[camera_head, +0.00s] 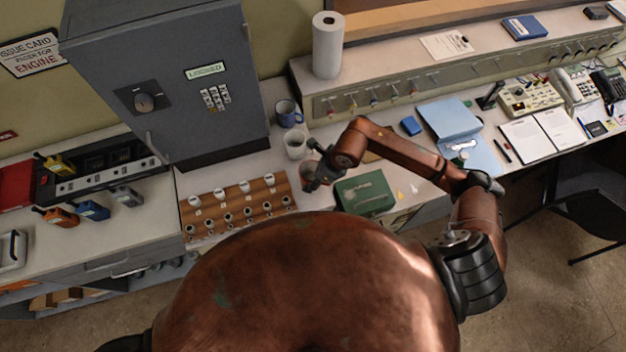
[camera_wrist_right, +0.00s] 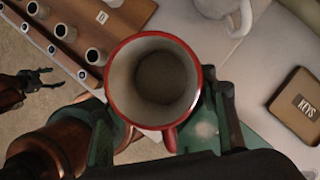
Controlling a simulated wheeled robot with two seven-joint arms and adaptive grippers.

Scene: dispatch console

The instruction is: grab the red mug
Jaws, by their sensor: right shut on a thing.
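The red mug (camera_wrist_right: 188,68) shows large in the right wrist view, seen from above, with a red rim, a pale empty inside and its handle toward the bottom. My right gripper (camera_head: 314,180) is shut on it, with a finger on either side in the wrist view. In the head view the red mug (camera_head: 308,169) is a small red patch, mostly hidden by the gripper. I cannot tell whether it touches the counter. My left gripper (camera_wrist_right: 42,79) shows at the left of the wrist view, open and empty, away from the mug.
A white mug (camera_head: 295,145) and a blue mug (camera_head: 287,114) stand just behind. A wooden rack (camera_head: 238,205) with several pegs is to the left, a green box (camera_head: 365,193) to the right. A grey cabinet (camera_head: 165,80) rises at the back left. A KEYS box (camera_wrist_right: 298,104) lies nearby.

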